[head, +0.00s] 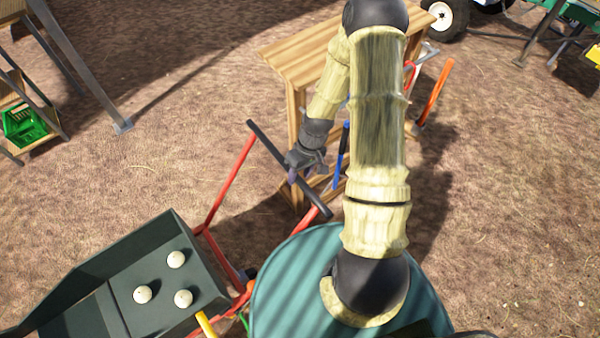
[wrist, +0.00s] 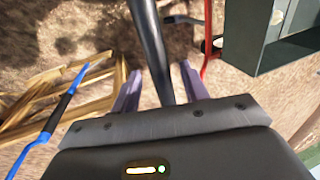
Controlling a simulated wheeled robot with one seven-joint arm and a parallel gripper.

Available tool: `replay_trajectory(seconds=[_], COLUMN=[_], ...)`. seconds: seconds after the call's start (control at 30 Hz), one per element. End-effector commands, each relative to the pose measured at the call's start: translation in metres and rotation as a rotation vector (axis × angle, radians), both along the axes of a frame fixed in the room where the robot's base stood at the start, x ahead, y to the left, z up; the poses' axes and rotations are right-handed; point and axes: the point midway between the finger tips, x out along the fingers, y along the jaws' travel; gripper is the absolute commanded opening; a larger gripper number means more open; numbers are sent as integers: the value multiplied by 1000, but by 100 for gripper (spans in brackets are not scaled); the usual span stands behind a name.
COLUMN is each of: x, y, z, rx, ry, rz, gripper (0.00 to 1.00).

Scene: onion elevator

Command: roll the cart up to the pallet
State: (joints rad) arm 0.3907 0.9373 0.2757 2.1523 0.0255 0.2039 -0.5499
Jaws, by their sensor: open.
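The cart has a dark green tray (head: 75,277) at the lower left, a red frame (head: 232,182) and a dark handle bar (head: 268,146). Three pale round onions (head: 175,259) lie in the tray. My gripper (head: 293,176) is open at the handle bar. In the wrist view, the bar (wrist: 149,40) runs between the two purple fingers of my gripper (wrist: 160,88), which stand apart on either side of it. I cannot tell if they touch it. The tray (wrist: 239,38) shows at upper right there. I cannot make out a pallet.
A wooden stand (head: 300,60) with long-handled tools, including a blue one (head: 342,150) and an orange one (head: 436,92), is just behind my gripper. A green crate (head: 24,125) is at far left. A wheeled machine (head: 447,15) stands at top right. Dirt ground is open at right.

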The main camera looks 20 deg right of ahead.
Motion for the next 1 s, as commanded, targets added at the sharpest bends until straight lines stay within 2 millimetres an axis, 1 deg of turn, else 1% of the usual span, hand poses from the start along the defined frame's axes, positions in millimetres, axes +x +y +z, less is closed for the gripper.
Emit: replay_trajectory(seconds=[0.13,0.37,0.4,0.47,0.6,0.63,1.0], x=[-1,-1,-1,-1,-1,-1,2], y=[1,2,2,2,2,2,3], z=[-7,-8,-8,-8,-8,-8,-8], rx=[-1,-1,-1,-1,-1,-1,-1], ry=[0,-1,0,0,0,0,-1], rz=[-1,-1,-1,0,0,0,-6], gripper=[45,45,43,31,4,0,0])
